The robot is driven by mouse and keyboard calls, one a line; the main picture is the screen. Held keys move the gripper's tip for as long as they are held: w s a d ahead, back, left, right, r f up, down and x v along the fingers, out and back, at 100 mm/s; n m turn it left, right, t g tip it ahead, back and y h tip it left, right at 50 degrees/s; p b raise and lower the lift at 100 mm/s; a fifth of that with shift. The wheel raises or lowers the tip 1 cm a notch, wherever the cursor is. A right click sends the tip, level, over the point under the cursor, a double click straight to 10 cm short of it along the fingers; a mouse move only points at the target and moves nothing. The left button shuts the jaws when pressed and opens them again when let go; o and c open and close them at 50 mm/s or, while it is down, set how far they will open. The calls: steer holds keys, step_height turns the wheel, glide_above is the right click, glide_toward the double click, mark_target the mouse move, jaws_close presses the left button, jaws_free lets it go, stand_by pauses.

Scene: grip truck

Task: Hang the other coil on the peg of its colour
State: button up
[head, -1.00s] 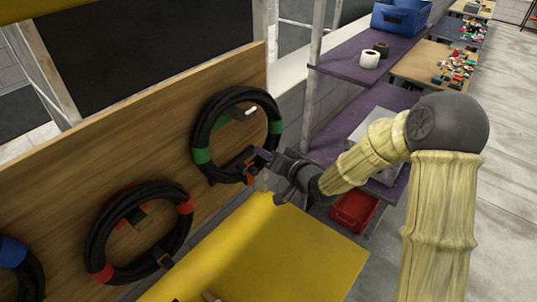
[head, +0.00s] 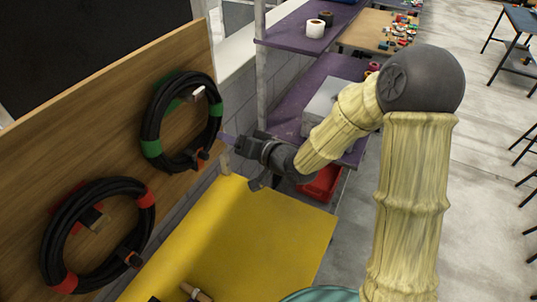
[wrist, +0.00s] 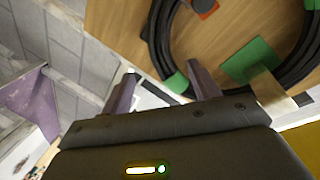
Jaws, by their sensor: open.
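A black coil with green tape (head: 151,148) hangs around the peg with the green base (head: 197,93) on the wooden board. In the wrist view the coil (wrist: 160,38) lies close to that peg (wrist: 268,88) and its green base. A black coil with red tape (head: 66,282) hangs around the red-based peg (head: 94,218), lower left. My gripper (head: 226,138) is just right of the green-taped coil, apart from it. In the wrist view my gripper (wrist: 162,86) has its two fingers spread with nothing between them.
The wooden board (head: 30,160) stands at the left. A yellow surface (head: 240,230) lies below it. A purple shelf unit (head: 290,100) with a grey box (head: 325,103) and a red bin (head: 322,184) stands behind my arm. Open floor is at the right.

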steer(key=b+v, duration=0.2)
steer(key=v, duration=1)
steer(key=shift+s+d, duration=0.25)
steer(key=shift+s, duration=0.05)
steer(key=shift+r, duration=0.1)
steer(key=w+d+f+m+h, duration=0.1)
steer(key=d+f+h, duration=0.2)
steer(key=d+h, duration=0.25)
steer(key=w+d+f+h, duration=0.1)
steer(key=d+f+h, duration=0.3)
steer(key=d, duration=0.2)
steer(key=s+d+f+m+g+h, duration=0.1)
steer(key=s+d+g+h, duration=0.1)
steer(key=s, duration=0.3)
steer(key=s+d+f+g+h, duration=0.1)
steer(key=s+d+g, duration=0.3)
steer(key=s+d, duration=0.1)
steer(key=shift+s+f+m+h, duration=0.35)
steer(key=shift+s+f+m, duration=0.05)
steer(key=shift+s, duration=0.3)
steer(key=shift+d, duration=0.1)
stand_by(0.5)
